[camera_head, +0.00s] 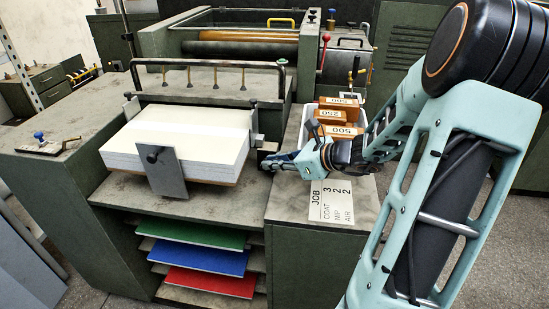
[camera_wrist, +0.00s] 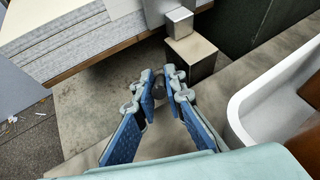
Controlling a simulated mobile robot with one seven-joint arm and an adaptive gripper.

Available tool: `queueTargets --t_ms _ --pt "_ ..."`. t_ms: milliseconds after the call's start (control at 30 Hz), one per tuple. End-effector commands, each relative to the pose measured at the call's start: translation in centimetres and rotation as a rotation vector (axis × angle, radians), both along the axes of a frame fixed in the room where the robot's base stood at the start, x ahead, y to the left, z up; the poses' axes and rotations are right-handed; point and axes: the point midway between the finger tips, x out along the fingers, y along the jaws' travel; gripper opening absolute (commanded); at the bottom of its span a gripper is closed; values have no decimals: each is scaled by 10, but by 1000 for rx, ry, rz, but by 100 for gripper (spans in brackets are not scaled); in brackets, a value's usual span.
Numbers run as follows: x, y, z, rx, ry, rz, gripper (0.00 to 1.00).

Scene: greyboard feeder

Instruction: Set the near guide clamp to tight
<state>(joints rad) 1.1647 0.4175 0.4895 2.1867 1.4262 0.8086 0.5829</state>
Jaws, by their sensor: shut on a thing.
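My gripper (camera_head: 272,161) reaches in from the right at the near right corner of the board stack. In the wrist view, its blue fingers (camera_wrist: 160,80) are closed in on a small dark round knob (camera_wrist: 159,92), which seems to be the near guide clamp's. The fingers cover much of the knob, so its setting cannot be read. A dark block with a pale top (camera_wrist: 190,58) and a metal guide post (camera_wrist: 180,22) stand just beyond the fingertips. The guide (camera_head: 254,124) also shows beside the stack in the head view.
The white-topped greyboard stack (camera_head: 180,138) lies left of my gripper, with a metal plate (camera_head: 165,172) at its front. A white bin (camera_wrist: 262,100) with orange numbered blocks (camera_head: 335,115) stands close on the right. A job card (camera_head: 331,200) lies in front of it.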

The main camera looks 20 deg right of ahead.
Motion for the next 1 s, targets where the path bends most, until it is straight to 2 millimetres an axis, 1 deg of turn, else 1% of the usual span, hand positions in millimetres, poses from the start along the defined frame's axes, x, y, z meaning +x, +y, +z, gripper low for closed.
queueTargets --t_ms 33,200,500,1000 --pt "1 3 9 -30 19 5 0" --pt "3 7 15 -152 101 6 0" --pt "7 13 17 -342 231 5 0" --pt "13 20 20 -567 383 3 0"
